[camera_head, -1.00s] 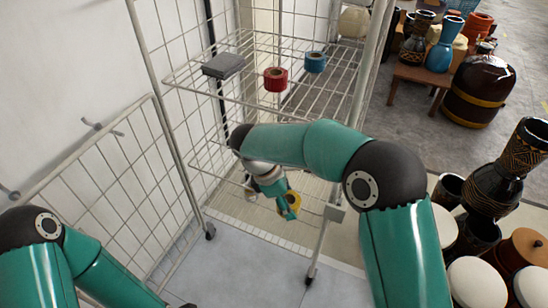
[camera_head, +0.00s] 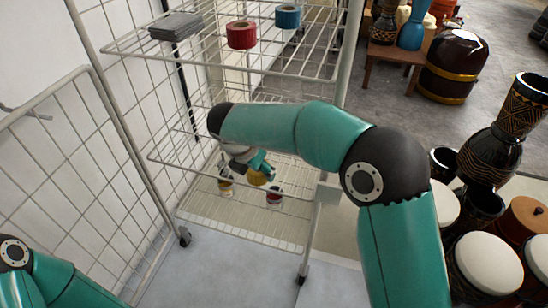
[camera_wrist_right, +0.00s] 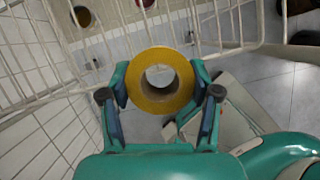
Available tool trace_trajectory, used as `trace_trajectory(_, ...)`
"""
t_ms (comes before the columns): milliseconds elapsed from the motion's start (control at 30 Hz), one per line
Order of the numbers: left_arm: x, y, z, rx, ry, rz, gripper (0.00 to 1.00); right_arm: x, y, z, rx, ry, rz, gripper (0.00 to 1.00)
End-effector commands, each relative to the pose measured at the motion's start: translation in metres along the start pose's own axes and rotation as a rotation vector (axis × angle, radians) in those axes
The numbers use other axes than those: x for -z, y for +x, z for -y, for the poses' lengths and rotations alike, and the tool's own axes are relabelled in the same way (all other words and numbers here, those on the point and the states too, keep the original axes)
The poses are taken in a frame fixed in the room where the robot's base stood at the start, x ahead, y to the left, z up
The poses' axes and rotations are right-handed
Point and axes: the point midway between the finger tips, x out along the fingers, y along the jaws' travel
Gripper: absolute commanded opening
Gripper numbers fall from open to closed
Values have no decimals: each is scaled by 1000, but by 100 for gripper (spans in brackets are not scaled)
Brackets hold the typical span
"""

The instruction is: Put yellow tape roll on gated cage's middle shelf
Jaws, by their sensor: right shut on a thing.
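The yellow tape roll (camera_head: 257,178) is held in my right gripper (camera_head: 262,166), in front of or just inside the gated cage, near middle shelf level. In the right wrist view the roll (camera_wrist_right: 160,54) sits between both fingers, its hole facing the camera. The cage's middle wire shelf (camera_head: 172,163) is partly hidden behind my right forearm. I cannot tell whether the roll is over the shelf or short of its edge. Only part of my left arm shows at the lower left; its gripper is out of view.
The upper shelf holds a red tape roll (camera_head: 242,35), a blue tape roll (camera_head: 287,17) and a grey box (camera_head: 176,26). Small jars, including one at right (camera_head: 274,197), stand on the bottom shelf. The open gate (camera_head: 75,150) is at left; drums (camera_head: 488,262) crowd the right.

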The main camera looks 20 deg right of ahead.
Motion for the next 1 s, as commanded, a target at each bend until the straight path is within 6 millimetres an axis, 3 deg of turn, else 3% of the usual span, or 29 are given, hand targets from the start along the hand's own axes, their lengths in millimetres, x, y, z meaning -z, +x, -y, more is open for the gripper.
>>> trace_trajectory(200, 0, 7, 2, 0, 0, 0, 40, -54, 25, 2, 3, 9, -1, 27)
trace_trajectory(400, 0, 8, 3, 0, 0, 0, 40, -80, 34, 2, 3, 5, -1, 27)
trace_trajectory(533, 0, 11, 4, 0, 0, 0, 40, -82, 39, 3, 4, 3, -1, 27)
trace_trajectory(767, 0, 28, 10, 0, 0, 0, 40, -70, 67, 3, 4, 3, -1, 27)
trace_trajectory(1000, 0, 27, 10, 0, 0, 0, 40, -70, 67, 3, 3, 5, -1, 27)
